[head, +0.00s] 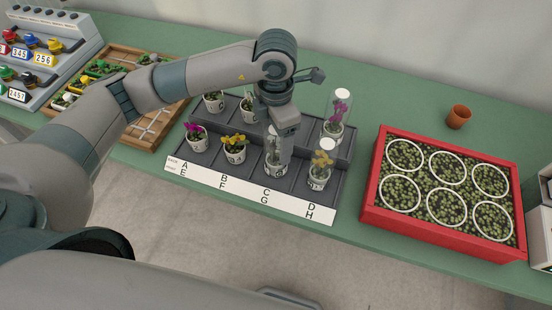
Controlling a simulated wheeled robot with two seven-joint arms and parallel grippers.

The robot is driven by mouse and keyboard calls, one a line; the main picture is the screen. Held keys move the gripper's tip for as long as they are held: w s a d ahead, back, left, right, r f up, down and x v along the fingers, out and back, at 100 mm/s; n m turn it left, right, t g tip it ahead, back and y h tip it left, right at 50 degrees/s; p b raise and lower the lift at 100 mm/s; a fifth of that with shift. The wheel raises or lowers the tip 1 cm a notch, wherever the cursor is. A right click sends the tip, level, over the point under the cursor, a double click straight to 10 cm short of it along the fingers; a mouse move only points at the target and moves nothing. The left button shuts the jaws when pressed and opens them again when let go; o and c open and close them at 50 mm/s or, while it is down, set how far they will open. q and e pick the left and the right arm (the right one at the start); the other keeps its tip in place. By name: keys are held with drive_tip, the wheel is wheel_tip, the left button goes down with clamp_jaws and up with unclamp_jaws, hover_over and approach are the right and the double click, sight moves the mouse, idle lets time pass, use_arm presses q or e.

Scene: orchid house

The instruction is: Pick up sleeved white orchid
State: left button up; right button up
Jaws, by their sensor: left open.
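My left gripper (284,155) points down over the front row of the dark stepped rack, at the third pot (275,167) from the left. It is open, with its fingers at the upper part of that plant. This plant seems to stand in a clear sleeve with pale bloom, but the gripper covers much of it. I cannot tell whether the fingers touch it. Another pale-flowered pot (249,111) stands in the back row, partly behind my arm. My right gripper is not in view.
A sleeved orange-yellow orchid (321,171) stands close right of the gripper, and a sleeved magenta orchid (335,125) behind it. Unsleeved yellow (235,149) and magenta (196,138) orchids stand left. A red tray (440,238) and terracotta pot (458,117) are right.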

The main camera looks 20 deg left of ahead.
use_arm(q)
drive_tip(key=shift+f+p, duration=0.5)
drive_tip(key=shift+p, duration=0.05)
drive_tip(key=f+p, duration=0.1)
drive_tip(key=f, duration=0.2)
drive_tip(key=shift+w+p, duration=0.2)
drive_tip(key=shift+p, duration=0.1)
drive_tip(key=shift+f, duration=0.6)
drive_tip(key=c, duration=1.6)
drive_tip(key=shift+r, duration=0.1)
